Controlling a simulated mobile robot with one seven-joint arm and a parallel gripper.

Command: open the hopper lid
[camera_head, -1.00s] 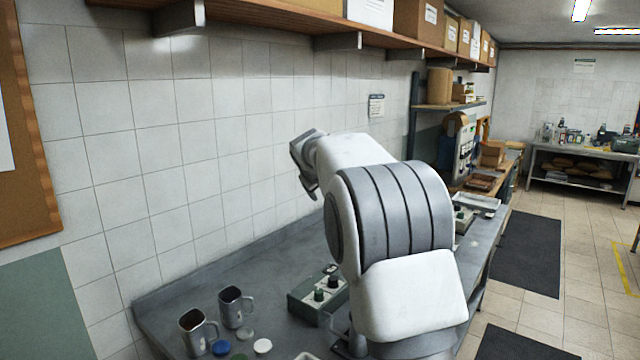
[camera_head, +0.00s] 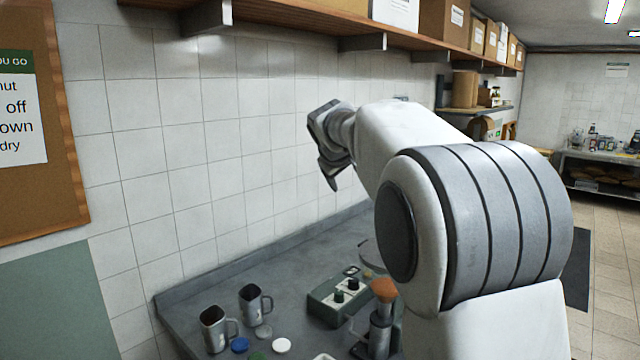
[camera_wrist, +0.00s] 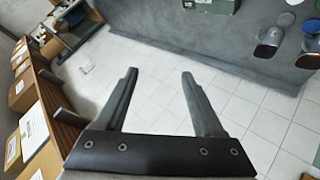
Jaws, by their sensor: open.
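I cannot clearly make out a hopper or its lid. Behind my arm in the head view, a tan and grey machine (camera_head: 484,128) on the counter side is mostly covered; it may carry the hopper. A small grey device with an orange-brown top (camera_head: 384,290) stands on the counter beside my arm, partly hidden. My gripper (camera_head: 328,178) is raised in front of the tiled wall, above the counter and apart from everything. In the wrist view my gripper (camera_wrist: 160,74) has its two fingers spread, with only white wall tiles between them.
The grey counter (camera_head: 215,290) holds two metal mugs (camera_head: 214,330), a blue lid (camera_head: 240,345), a white lid (camera_head: 281,345) and a green box with knobs (camera_head: 335,303). A wooden shelf (camera_head: 420,44) with boxes runs above. A corkboard (camera_head: 65,190) hangs at left.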

